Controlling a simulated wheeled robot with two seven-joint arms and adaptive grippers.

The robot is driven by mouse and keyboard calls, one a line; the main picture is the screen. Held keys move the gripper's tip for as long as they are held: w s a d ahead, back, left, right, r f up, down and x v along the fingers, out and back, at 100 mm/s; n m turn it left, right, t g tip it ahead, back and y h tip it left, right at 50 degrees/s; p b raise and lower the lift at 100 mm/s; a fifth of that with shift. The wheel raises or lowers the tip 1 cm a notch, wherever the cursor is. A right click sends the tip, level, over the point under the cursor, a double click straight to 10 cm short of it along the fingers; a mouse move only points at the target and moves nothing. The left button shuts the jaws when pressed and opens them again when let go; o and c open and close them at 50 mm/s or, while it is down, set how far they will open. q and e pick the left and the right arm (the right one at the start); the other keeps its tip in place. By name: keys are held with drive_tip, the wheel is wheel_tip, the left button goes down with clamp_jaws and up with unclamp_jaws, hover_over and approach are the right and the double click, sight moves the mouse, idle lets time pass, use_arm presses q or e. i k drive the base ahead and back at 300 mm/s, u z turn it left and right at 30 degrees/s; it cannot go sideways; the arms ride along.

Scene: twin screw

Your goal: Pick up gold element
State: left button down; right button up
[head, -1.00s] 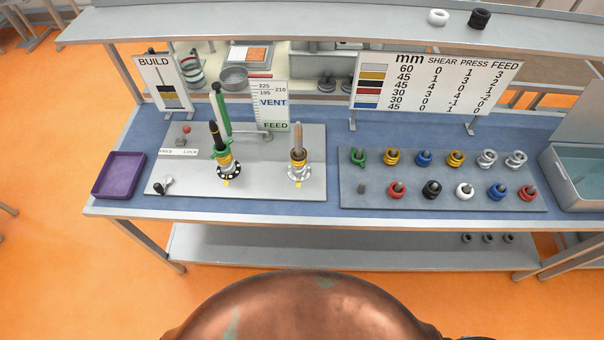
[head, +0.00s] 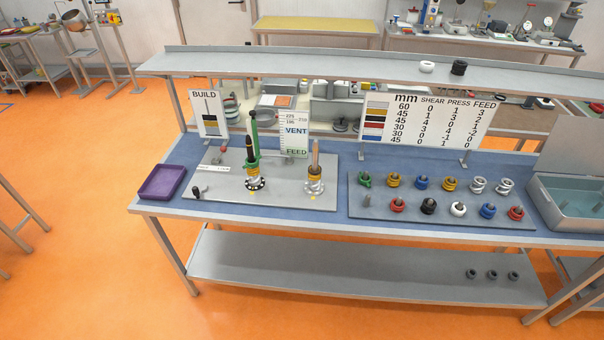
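Two gold elements stand on pegs in the back row of the grey rack plate (head: 355,205) on the blue bench: one gold element (head: 393,180) between a green and a blue element, another gold element (head: 449,184) between the blue and a silver one. Neither of my grippers is in the head view.
A purple tray (head: 162,183) sits at the bench's left end, a grey bin (head: 568,212) at its right end. The BUILD sign (head: 208,113) and a feed table sign (head: 430,118) stand behind. White and black rings lie on the upper shelf (head: 350,66). Orange floor in front is clear.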

sight(313, 176)
drive_tip(key=u, duration=0.55)
drive_tip(key=i, duration=1.3)
drive_tip(key=z, duration=0.35)
